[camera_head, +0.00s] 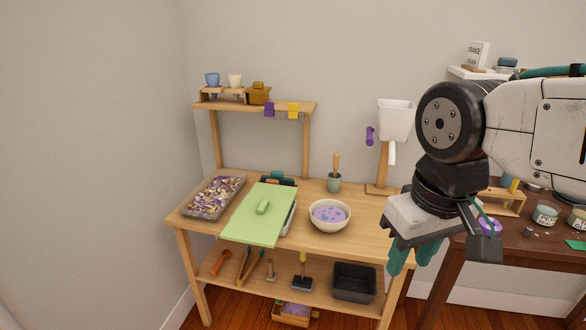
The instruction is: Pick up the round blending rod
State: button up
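A rod with a round wooden handle (336,161) stands upright in a small grey-green cup (334,184) at the back of the wooden workbench (362,222). It looks like the blending rod, but its lower end is hidden in the cup. My gripper (408,267) hangs to the right of the bench with its teal fingers pointing down. The fingers look apart, with nothing seen between them. The gripper is well to the right of the rod and apart from it.
A white bowl with purple contents (330,226) stands in front of the cup. A green board (243,227) and a tray of coloured chips (214,198) are to the left. A white dispenser on a wooden stand (395,122) rises to the right. Several tools lie on the lower shelf.

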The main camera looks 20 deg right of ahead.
aim_at(336, 157)
jog(key=i, duration=1.3)
jog(key=z, duration=0.65)
